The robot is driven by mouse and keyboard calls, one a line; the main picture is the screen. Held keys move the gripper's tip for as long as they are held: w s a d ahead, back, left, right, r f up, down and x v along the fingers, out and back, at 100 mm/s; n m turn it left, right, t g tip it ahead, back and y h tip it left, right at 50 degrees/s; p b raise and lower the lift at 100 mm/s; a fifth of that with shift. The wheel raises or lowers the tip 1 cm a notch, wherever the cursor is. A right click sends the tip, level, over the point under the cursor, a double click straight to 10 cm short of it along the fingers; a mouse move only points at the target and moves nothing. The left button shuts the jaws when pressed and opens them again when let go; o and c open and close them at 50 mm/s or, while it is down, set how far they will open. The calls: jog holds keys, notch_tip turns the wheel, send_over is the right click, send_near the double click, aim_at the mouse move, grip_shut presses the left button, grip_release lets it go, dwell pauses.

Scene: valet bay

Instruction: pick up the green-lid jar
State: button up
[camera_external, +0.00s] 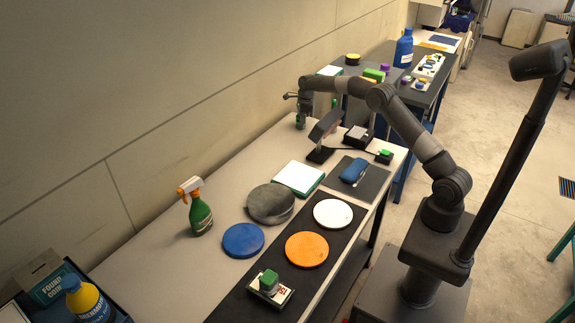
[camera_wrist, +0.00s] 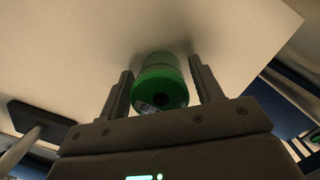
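The green-lid jar (camera_wrist: 161,88) shows in the wrist view, standing on the pale bench top (camera_wrist: 80,50). My gripper (camera_wrist: 161,66) is open, with one finger on each side of the jar. A gap shows between the jar and each finger. Part of a label shows at the jar's lower left. In the external view my gripper (camera_external: 301,121) points down at the far end of the bench near the wall. I cannot make out the jar there.
A dark lamp-like stand (camera_external: 322,142) is right of my gripper. A second table (camera_external: 425,97) holds a blue jug (camera_external: 403,48).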

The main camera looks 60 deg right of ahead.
jog(key=c, duration=0.8)
